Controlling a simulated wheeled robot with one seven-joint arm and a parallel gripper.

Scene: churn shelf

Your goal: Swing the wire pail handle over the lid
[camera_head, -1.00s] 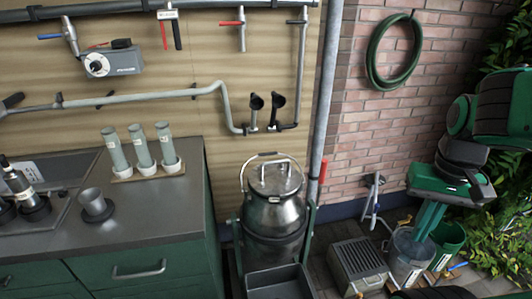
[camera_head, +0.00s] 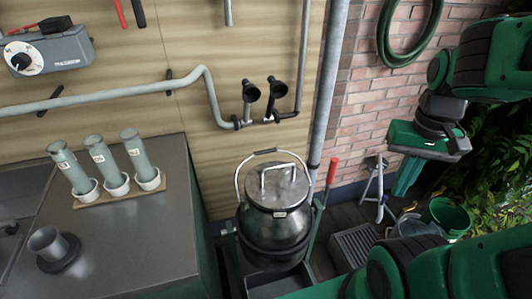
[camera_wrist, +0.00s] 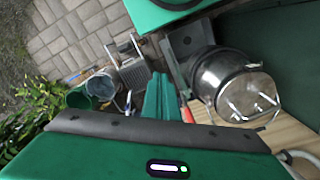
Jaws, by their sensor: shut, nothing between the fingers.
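A shiny metal churn (camera_head: 272,235) with a round lid (camera_head: 281,192) stands against the wall in the head view. A raised bar grip (camera_head: 264,180) is fixed on the lid. The wire pail handle (camera_head: 239,177) arches up behind the lid on the wall side, with a dark sleeve at its top. The churn also shows at the right of the wrist view (camera_wrist: 212,76), with its lid toward the lower right. My gripper (camera_head: 404,188) is shut and empty, pointing down to the right of the churn and apart from it. Its green fingers show in the wrist view (camera_wrist: 160,98).
A vertical grey pipe (camera_head: 325,90) and a red-tipped lever (camera_head: 332,170) stand between churn and gripper. A counter (camera_head: 130,235) with a rack of tubes is at left. A grey tray (camera_head: 278,287) sits before the churn.

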